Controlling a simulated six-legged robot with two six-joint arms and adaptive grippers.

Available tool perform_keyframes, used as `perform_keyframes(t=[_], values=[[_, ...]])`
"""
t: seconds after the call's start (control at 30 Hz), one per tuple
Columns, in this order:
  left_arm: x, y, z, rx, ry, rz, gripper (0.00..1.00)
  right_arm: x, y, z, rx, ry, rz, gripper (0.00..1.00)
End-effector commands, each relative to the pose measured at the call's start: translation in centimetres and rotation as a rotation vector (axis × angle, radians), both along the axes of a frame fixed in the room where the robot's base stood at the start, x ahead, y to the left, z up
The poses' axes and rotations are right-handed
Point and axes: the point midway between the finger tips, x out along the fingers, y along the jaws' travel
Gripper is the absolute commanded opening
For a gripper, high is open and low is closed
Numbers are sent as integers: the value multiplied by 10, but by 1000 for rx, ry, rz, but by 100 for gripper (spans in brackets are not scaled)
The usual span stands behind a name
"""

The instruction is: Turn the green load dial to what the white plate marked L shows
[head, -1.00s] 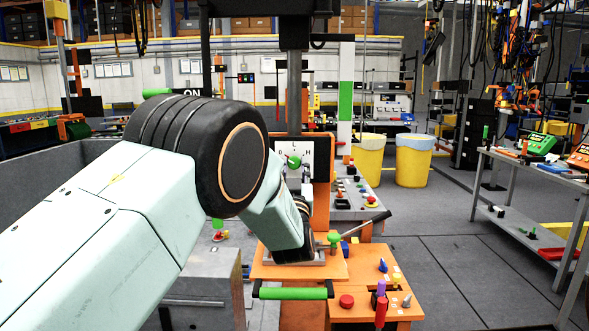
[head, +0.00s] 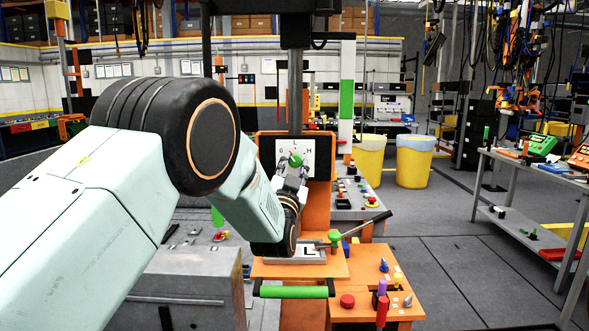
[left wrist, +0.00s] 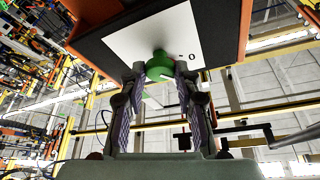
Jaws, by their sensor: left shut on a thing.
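The green load dial (head: 295,160) is on a white face (head: 287,147) with letters around it, L at the top and H at the right, on the upright orange-framed panel. My left gripper (head: 291,174) is at the dial. In the left wrist view my left gripper (left wrist: 161,74) has a finger on each side of the green dial (left wrist: 160,66) and is shut on it. A light mark shows on the dial there; its exact setting is unclear. The white plate marked L (head: 308,250) lies on the orange bench below, partly hidden by my arm. My right gripper is not in view.
A lever with a green knob (head: 335,237) rises beside the plate. A green bar handle (head: 293,292) runs along the bench front. A red button (head: 347,301) and several small colored parts are at its right. The floor to the right is clear.

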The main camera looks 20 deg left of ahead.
Motion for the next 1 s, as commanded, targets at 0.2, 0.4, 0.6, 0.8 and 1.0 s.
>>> perform_keyframes(t=[0.2,0.4,0.6,0.8,1.0], values=[[0,1,3,198,55,0,0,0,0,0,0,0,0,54],[-1,2,3,361,102,0,0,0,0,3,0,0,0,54],[-1,2,4,490,138,-1,0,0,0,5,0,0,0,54],[-1,2,4,575,162,-1,0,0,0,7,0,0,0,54],[-1,2,4,616,175,-1,0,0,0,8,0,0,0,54]])
